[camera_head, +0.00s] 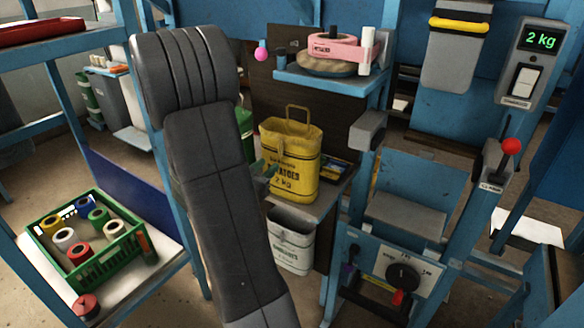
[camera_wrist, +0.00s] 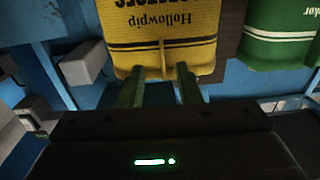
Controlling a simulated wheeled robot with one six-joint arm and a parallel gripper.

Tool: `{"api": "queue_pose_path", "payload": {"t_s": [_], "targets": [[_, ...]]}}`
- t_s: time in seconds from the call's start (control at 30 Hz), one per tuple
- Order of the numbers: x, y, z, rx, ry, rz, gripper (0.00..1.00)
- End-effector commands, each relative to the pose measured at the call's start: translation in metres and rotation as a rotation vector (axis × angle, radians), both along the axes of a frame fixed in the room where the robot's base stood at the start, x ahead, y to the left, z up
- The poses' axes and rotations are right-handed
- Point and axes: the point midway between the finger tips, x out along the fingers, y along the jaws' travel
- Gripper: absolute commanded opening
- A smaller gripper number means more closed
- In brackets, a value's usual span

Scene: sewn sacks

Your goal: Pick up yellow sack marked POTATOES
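The yellow sack marked POTATOES (camera_head: 290,178) stands upright on a grey shelf, with a loop handle at its top. It also shows in the wrist view (camera_wrist: 165,30), its print upside down, with a narrow yellow ridge (camera_wrist: 163,58) on its face. My gripper (camera_head: 268,172) is at the sack's left front side in the head view, partly hidden by my arm. In the wrist view my gripper (camera_wrist: 160,88) is open, with its two green fingers apart and pointing at the sack, roughly either side of the ridge. I cannot tell whether they touch it.
A green sack (camera_wrist: 280,35) stands beside the yellow one. A white sack (camera_head: 291,240) stands below the shelf. A blue shelf with a pink item (camera_head: 340,48) is above right. A blue machine (camera_head: 410,190) stands close right; a green crate (camera_head: 115,262) sits lower left.

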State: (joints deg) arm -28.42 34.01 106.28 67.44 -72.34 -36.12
Motion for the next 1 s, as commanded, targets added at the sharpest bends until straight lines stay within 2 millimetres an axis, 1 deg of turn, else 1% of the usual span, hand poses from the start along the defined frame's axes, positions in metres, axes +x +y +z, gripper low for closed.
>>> {"api": "queue_pose_path", "payload": {"t_s": [0.17,0.4,0.5,0.6,0.77,0.8,0.93,1.0], "targets": [[0.009,-0.006,0.001,0.0,0.001,0.0,0.31],[0.038,-0.024,0.004,0.0,0.0,-0.003,0.31],[0.047,-0.029,0.003,0.001,0.001,0.0,0.31],[0.05,-0.031,0.003,0.001,0.001,0.0,0.31],[0.05,-0.03,0.002,0.0,0.0,0.001,0.31],[0.05,-0.03,0.002,0.0,0.0,0.001,0.27],[0.05,-0.03,0.003,0.0,0.0,0.001,0.01],[0.05,-0.03,0.003,0.0,0.0,0.001,0.0]]}}
